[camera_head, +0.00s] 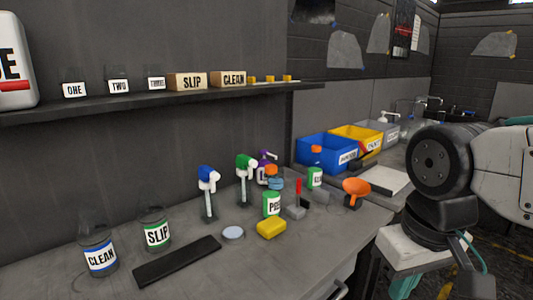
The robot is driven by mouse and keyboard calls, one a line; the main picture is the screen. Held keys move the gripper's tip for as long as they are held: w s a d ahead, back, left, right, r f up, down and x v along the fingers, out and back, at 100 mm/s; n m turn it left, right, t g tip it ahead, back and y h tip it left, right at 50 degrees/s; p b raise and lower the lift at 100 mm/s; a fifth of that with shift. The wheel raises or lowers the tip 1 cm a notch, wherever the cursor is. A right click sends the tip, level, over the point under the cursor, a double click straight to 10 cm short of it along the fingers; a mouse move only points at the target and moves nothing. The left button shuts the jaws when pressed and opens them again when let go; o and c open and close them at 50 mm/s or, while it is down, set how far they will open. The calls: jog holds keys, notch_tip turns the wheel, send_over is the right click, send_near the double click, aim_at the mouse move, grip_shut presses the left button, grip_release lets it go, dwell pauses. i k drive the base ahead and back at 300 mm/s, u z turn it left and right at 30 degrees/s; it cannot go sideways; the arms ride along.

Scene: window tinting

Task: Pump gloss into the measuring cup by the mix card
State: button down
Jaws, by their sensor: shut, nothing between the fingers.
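My arm fills the right side of the view, with a dark round joint and pale links; I see no gripper fingers. No bottle can be read as gloss. A purple-topped bottle (263,167) stands towards the back of the bench, partly hidden by items before it. A blue-headed dispenser (208,180) and a green-headed dispenser (245,168) stand upright mid-bench. I cannot make out the measuring cup for certain. A pale flat sheet (385,178) lies at the right; I cannot tell whether it is the mix card.
Jars labelled CLEAN (99,257) and SLIP (156,235) stand left, near a dark flat bar (177,260). Blue (321,153) and yellow bins stand behind. A shelf (130,105) overhangs.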

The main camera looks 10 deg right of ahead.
aim_at(264, 152)
jog(key=z, duration=2.05)
jog(key=i, duration=2.1)
jog(key=u, duration=3.55)
